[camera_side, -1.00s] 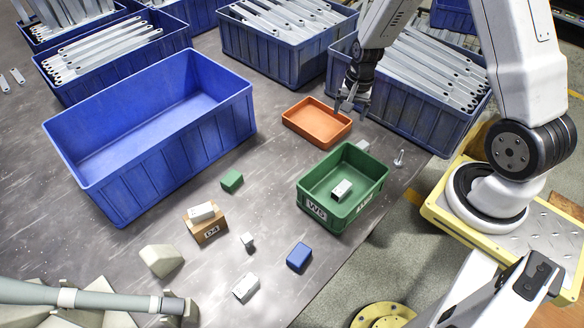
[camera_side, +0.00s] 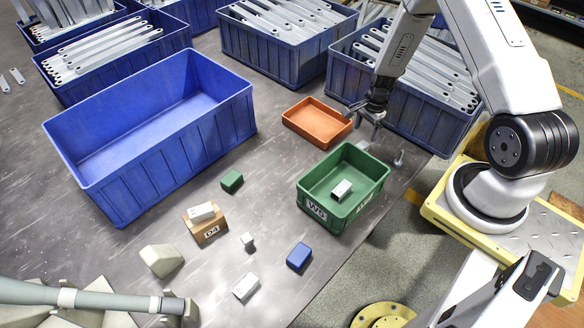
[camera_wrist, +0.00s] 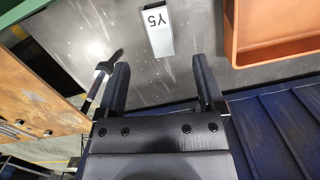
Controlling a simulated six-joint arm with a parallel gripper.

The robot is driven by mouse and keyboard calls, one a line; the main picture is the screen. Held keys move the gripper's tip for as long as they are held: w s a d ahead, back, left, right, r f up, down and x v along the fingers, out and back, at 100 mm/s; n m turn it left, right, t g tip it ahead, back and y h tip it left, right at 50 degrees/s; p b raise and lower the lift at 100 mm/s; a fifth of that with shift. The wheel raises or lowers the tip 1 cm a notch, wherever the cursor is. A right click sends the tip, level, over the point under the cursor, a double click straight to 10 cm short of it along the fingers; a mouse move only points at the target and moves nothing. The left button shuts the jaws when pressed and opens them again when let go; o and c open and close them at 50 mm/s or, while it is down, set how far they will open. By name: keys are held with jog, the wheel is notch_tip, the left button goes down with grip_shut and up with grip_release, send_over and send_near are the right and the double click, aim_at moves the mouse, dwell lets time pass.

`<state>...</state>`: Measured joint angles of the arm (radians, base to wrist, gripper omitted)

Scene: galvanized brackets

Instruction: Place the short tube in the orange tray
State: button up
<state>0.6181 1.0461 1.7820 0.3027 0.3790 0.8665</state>
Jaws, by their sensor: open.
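In the side view this piece (camera_side: 363,146) shows partly behind the green bin, in front of my gripper. My gripper (camera_side: 363,121) is open and empty, above the table just behind it. In the wrist view, my gripper (camera_wrist: 162,85) has its fingers apart, with the piece ahead of the gap between them. The orange tray (camera_side: 307,126) is empty, left of my gripper; its wall (camera_wrist: 232,40) shows at the right of the wrist view.
A small upright bolt-like part (camera_side: 398,158) stands right of the grey piece, near the left finger in the wrist view (camera_wrist: 101,75). A green bin (camera_side: 367,192) holds a white block. Blue crates of brackets (camera_side: 425,128) stand behind. Small blocks lie at the front.

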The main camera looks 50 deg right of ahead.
aim_at(360, 146)
jog(key=shift+a+f, duration=0.1)
jog(key=shift+f, duration=0.95)
jog(key=shift+f, duration=0.1)
jog(key=shift+w+a+f, duration=0.1)
jog(key=shift+a+f, duration=0.05)
jog(key=shift+f, duration=1.1)
jog(key=shift+a+f, duration=0.15)
jog(key=shift+f, duration=1.1)
grip_shut()
